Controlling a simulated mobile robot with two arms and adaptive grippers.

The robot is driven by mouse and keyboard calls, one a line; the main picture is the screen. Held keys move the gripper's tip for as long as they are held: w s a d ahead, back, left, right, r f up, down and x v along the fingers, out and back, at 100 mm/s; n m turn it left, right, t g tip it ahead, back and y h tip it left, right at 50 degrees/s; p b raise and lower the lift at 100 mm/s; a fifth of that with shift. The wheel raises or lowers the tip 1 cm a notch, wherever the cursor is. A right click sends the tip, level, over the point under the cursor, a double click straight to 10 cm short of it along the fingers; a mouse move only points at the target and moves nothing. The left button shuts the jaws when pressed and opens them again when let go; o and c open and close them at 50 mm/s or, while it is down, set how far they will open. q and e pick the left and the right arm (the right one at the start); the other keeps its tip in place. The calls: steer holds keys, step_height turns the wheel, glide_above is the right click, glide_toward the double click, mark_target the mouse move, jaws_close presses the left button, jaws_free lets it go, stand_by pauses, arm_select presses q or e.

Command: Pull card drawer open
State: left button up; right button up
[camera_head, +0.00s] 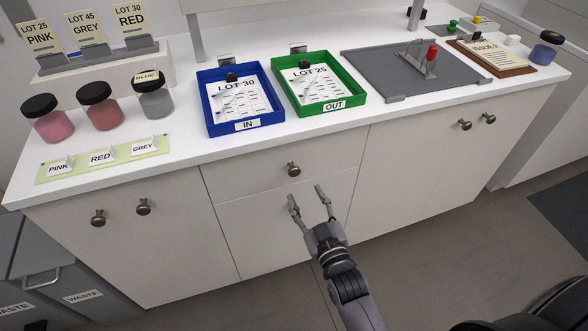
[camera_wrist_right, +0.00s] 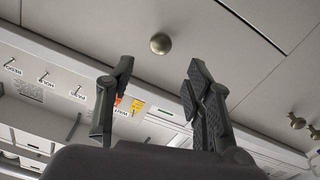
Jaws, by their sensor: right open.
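The card drawer (camera_head: 262,172) is a pale front under the counter, below the blue and green trays, and it looks shut. Its round bronze knob (camera_head: 293,169) sits near the middle of the front. My right gripper (camera_head: 308,196) is open and empty, with its fingertips a little below and to the right of the knob in the head view. In the right wrist view the knob (camera_wrist_right: 160,43) shows beyond and between the two open fingers (camera_wrist_right: 158,82), and nothing touches it. My left gripper is not in view.
Cupboard knobs (camera_head: 121,212) are at left and more knobs (camera_head: 477,121) at right. The counter holds jars (camera_head: 104,113), a blue IN tray (camera_head: 245,128), a green OUT tray (camera_head: 334,108) and a grey board (camera_head: 375,75). Waste bins (camera_head: 70,270) stand at lower left. The floor in front is clear.

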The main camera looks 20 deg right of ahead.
mark_target(295, 173)
steer(key=w, duration=0.9)
steer(key=shift+w+a, duration=0.15)
steer(key=shift+w, duration=0.5)
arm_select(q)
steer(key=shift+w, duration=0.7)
arm_select(e)
steer(key=shift+c, duration=0.4)
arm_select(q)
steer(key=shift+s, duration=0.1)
arm_select(e)
jaws_close()
